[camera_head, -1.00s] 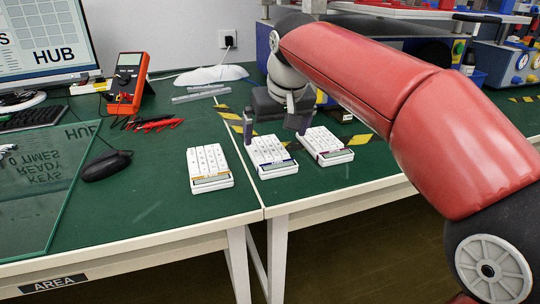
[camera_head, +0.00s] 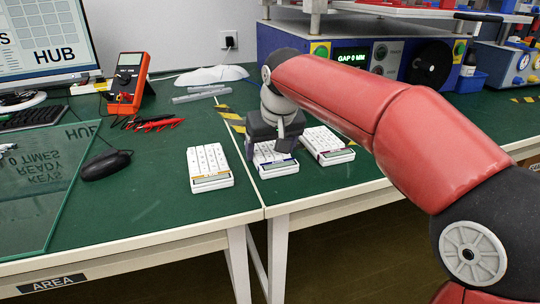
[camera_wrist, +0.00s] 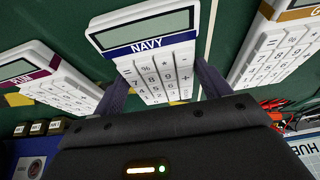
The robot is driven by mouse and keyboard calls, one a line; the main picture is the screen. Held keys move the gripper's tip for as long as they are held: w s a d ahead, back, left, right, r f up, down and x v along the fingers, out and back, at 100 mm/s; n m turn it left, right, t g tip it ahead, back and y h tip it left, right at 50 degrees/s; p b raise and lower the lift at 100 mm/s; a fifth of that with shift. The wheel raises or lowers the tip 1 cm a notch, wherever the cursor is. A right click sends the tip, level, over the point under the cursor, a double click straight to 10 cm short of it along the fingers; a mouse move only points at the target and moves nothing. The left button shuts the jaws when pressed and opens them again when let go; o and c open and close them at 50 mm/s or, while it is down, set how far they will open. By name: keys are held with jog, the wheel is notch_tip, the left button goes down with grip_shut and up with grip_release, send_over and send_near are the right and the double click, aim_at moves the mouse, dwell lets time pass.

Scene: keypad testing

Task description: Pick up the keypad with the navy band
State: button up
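The keypad with the navy band (camera_head: 279,172) is the middle of three white keypads lying on the green bench. In the wrist view its screen and the band reading "NAVY" (camera_wrist: 148,46) face the camera. My gripper (camera_head: 270,150) is low over its far part and hides some of its keys. In the wrist view one dark finger of my gripper (camera_wrist: 160,77) is on each side of the keypad, close to its side edges. The fingers are apart; whether they touch the keypad I cannot tell. The keypad rests on the bench.
A gold-banded keypad (camera_head: 209,167) lies to the left, and a plum-banded keypad (camera_head: 328,146) lies close on the right. A black mouse (camera_head: 106,165), glass sheet (camera_head: 45,185) and orange multimeter (camera_head: 127,82) are farther left. A blue machine (camera_head: 390,58) stands behind.

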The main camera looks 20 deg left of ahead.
jog(key=shift+c, duration=1.4)
jog(key=shift+r, duration=0.1)
